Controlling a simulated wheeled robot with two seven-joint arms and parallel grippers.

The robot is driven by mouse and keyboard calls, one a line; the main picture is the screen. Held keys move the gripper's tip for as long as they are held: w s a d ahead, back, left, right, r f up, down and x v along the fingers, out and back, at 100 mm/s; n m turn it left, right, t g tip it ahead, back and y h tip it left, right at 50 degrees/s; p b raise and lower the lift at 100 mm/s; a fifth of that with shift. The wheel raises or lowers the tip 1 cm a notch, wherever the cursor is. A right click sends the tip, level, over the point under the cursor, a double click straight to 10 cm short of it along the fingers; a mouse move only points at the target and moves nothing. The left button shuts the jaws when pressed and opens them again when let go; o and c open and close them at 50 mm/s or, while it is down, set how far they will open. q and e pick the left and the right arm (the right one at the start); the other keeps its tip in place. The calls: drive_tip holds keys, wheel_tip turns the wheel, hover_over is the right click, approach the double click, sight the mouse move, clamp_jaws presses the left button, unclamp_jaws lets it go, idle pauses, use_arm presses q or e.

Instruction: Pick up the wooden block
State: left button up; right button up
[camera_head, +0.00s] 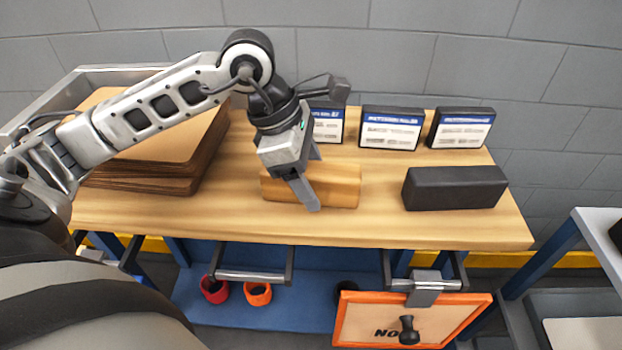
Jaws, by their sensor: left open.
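The wooden block (338,186) lies lengthwise across the middle of the wooden table. My left gripper (313,180) is open and points down at the block. One finger is in front of the block's near face, and the other shows behind it, partly hidden. The fingers appear to straddle the block; whether they touch it I cannot tell. The gripper hides part of the block's left half. My right gripper is not in the view.
A black block (455,188) lies to the right on the table (300,229). Several framed labels (391,128) stand along the back. A stack of brown boards (150,146) is at the left. An orange-framed sign (412,318) hangs below the front edge. Bare tabletop separates the two blocks.

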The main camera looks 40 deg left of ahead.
use_arm(q)
drive_tip(key=c, duration=1.2)
drive_tip(key=shift+r, duration=0.1)
drive_tip(key=shift+c, duration=0.2)
